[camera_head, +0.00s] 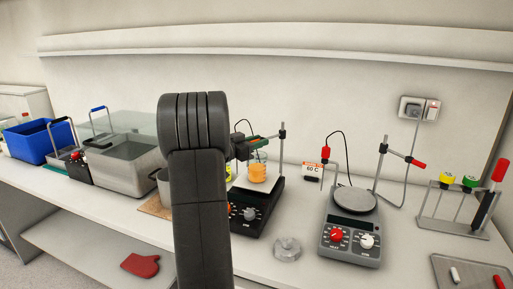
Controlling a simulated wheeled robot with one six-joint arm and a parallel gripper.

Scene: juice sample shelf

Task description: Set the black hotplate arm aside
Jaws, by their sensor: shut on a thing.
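The black hotplate (268,204) stands right of my arm, partly hidden by it. A beaker of orange liquid (257,173) sits on its plate, and its upright rod (281,160) rises behind. The black hotplate arm (268,141), a short horizontal piece with dark green and red parts, is above the beaker near the rod. My gripper (247,146) reaches in from the left at the arm's height and is shut on it. My own arm hides part of the gripper. I cannot tell whether the hotplate arm still touches the rod.
A grey hotplate (352,227) with its own rod and red-tipped arm stands to the right. A glass piece (287,249) lies between the hotplates. A sample rack (452,230) and tray (440,268) are at far right. A metal bath (126,165) and blue bin (42,142) are left.

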